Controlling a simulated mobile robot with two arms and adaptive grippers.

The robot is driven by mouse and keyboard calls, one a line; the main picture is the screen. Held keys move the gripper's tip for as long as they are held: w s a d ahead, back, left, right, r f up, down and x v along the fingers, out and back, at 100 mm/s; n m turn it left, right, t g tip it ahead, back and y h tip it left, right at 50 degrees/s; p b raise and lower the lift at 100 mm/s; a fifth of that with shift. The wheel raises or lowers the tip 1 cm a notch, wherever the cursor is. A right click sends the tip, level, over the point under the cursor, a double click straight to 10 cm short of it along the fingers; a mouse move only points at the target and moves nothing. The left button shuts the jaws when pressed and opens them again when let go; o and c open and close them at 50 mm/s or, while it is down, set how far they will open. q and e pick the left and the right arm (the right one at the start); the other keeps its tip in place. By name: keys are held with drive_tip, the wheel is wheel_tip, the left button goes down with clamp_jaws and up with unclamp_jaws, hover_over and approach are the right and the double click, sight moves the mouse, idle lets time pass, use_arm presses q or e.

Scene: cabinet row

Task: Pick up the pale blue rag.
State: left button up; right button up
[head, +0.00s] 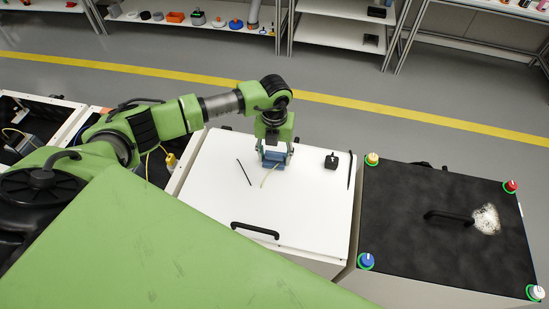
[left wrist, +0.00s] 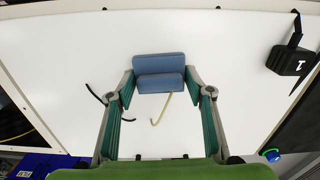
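The pale blue rag (head: 273,163) is a small folded piece with a crease across its middle, at the white cabinet top (head: 215,200). My left gripper (head: 275,152) points down over it. In the left wrist view the rag (left wrist: 160,73) fills the gap between the two fingertips (left wrist: 160,84), one at each side edge. I cannot tell whether the fingers press on it or only stand beside it, nor whether it is clear of the surface. My right gripper is not in view.
A thin pale cord (left wrist: 162,109) and a dark strip (head: 244,172) lie near the rag. A black block (head: 331,161) stands to the right. A black handle (head: 255,230) is at the front. A dark cabinet top (head: 400,215) with coloured knobs adjoins on the right.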

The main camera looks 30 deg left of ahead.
use_arm(q)
drive_tip(key=shift+c, duration=0.6)
drive_tip(key=shift+r, duration=0.1)
drive_tip(key=shift+w+r, duration=0.1)
drive_tip(key=shift+r, duration=0.45)
drive_tip(key=s+a+r+b, duration=0.1)
drive_tip(key=s+r+b, duration=0.4)
drive_tip(key=s+r, duration=0.6)
drive_tip(key=shift+s+a+r, duration=0.35)
drive_tip(key=shift+s, duration=1.2)
drive_tip(key=shift+o, duration=0.2)
